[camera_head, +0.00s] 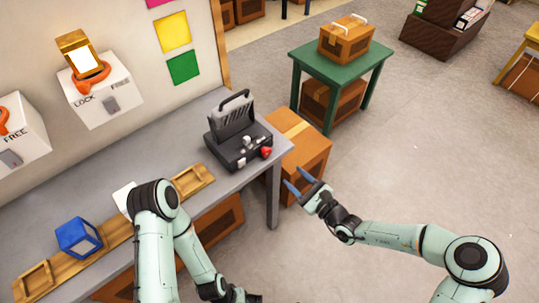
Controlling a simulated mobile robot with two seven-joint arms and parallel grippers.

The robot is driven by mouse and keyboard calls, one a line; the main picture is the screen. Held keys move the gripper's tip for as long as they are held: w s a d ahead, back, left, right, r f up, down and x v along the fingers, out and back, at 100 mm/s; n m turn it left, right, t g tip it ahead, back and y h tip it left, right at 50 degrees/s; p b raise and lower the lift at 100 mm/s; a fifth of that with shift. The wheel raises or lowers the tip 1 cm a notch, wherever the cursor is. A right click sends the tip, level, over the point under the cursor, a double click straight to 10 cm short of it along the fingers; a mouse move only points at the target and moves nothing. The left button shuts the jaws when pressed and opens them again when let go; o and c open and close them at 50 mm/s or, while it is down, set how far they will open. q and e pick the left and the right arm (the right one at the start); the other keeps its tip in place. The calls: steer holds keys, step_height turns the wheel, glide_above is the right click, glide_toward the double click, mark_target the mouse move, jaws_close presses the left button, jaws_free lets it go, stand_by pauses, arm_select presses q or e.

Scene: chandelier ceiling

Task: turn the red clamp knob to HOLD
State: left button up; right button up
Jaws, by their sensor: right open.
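The red clamp knob (266,152) sits on the right front side of a dark clamp device (236,133) with a ribbed upright part and a handle. The device stands near the right end of the grey workbench (105,172). No HOLD marking can be read on it. My right gripper (298,182) is open and empty, with its blue fingertips below and to the right of the knob, apart from it. My left arm reaches over the bench's front; its dark wrist end (235,295) is at the bottom edge, and the fingers cannot be made out.
A cardboard box (303,145) stands on the floor beside the bench's right end, behind my right gripper. A green table (341,62) with a box on it is farther back. A blue cube (79,238) and a wooden tray (192,181) are on the bench.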

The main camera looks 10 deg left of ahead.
mark_target(267, 154)
steer(key=x, duration=1.1)
steer(key=shift+w+a, duration=0.2)
steer(key=shift+a, duration=0.1)
steer(key=c, duration=0.8)
